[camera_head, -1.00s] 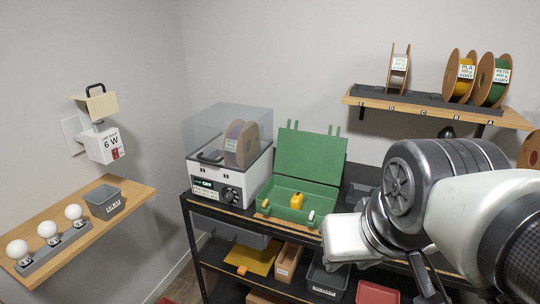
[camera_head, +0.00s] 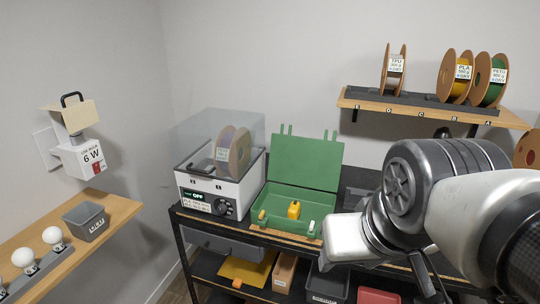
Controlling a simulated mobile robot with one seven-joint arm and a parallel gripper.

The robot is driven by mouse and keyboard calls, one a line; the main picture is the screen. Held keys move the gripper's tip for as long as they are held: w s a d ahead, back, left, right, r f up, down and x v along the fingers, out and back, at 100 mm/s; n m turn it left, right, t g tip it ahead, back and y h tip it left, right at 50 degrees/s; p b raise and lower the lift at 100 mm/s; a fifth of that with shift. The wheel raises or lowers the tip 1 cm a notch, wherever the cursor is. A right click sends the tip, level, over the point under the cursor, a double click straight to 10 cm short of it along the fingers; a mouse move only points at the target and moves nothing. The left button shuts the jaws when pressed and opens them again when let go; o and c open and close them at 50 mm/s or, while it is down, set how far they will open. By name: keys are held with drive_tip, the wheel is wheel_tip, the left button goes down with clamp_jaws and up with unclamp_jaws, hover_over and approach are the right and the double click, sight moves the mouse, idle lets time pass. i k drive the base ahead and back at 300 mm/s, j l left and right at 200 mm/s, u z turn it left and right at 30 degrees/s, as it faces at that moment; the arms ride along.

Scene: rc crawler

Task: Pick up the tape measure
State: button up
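A small yellow tape measure (camera_head: 294,210) with a dark part on it lies inside the open green case (camera_head: 304,174). The case stands on the black bench, its lid up at the back. My arm fills the right side of the view, to the right of the case. My gripper's fingers do not show, so I cannot see whether they are open or shut.
A white dryer box (camera_head: 219,190) with a clear lid and a spool stands left of the case. A wooden shelf (camera_head: 420,110) with several spools hangs at upper right. Bins sit below the bench (camera_head: 200,226). A wooden shelf (camera_head: 95,225) with bulbs is at left.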

sight(294, 210)
drive_tip(key=i+j+z, duration=0.35)
drive_tip(key=j, duration=0.25)
drive_tip(key=i+j+z, duration=0.15)
drive_tip(key=j, duration=0.2)
drive_tip(key=i+j+z, duration=0.2)
drive_tip(key=j, duration=0.15)
